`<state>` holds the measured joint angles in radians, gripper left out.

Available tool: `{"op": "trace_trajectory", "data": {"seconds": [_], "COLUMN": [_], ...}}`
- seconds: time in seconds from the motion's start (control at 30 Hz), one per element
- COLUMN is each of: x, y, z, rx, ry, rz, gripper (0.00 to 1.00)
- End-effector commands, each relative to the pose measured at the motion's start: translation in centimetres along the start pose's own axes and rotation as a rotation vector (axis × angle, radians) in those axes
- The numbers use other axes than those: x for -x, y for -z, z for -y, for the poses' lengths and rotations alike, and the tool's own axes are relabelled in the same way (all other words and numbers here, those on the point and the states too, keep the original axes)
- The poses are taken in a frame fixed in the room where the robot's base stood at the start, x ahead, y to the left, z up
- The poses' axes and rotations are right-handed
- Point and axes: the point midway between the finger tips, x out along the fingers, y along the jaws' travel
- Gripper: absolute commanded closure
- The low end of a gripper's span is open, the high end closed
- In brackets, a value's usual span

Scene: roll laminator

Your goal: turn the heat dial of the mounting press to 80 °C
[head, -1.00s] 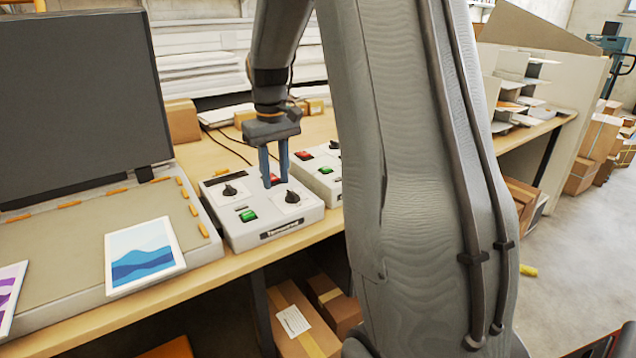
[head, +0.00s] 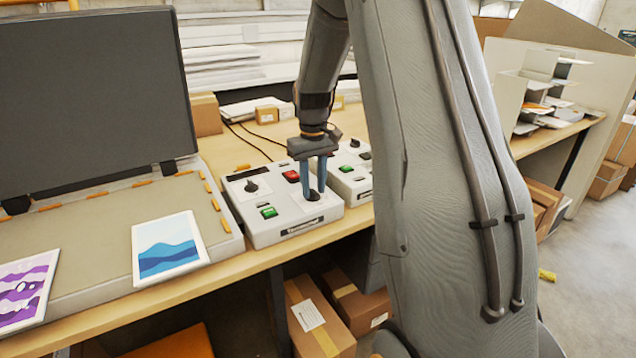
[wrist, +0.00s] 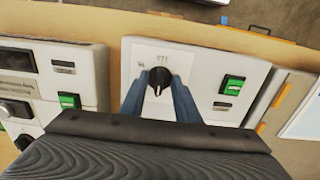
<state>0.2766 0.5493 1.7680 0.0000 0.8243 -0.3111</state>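The mounting press's control box (head: 287,220) is light grey and stands at the table's front edge. It carries a black dial at the left (head: 251,186), a second black dial at the right (head: 314,195), a red button (head: 291,176) and a green switch (head: 268,212). My gripper (head: 314,192) points down over the right dial, its two blue-grey fingers on either side of it. In the wrist view the dial (wrist: 160,82) shows between the fingertips, its pale pointer mark toward the picture's bottom. Whether the fingers press on it cannot be told. The scale is mostly unreadable.
A second similar control box (head: 352,172) stands close on the right. The press (head: 100,225) with its raised dark lid is on the left, with a blue wave picture (head: 167,247) on its front. Cardboard boxes (head: 318,318) lie under the table.

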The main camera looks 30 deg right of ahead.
Motion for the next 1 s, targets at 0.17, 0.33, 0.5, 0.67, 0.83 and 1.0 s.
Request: {"op": "trace_trajectory", "data": {"seconds": [0.17,0.33,0.5,0.67,0.83,1.0], "x": [0.0,0.0,0.0,0.0,0.0,0.1], "y": [0.0,0.0,-0.1,-0.1,0.0,0.1], "z": [0.0,0.0,-1.2,-0.7,-0.4,-0.2], "rx": [0.0,0.0,-0.003,-0.022,-0.08,-0.192], "ry": [0.0,0.0,0.0,-0.003,-0.004,-0.003], "rz": [0.0,0.0,0.0,-0.002,-0.002,-0.002], "gripper": [0.71,0.96,1.0,1.0,1.0,1.0]}}
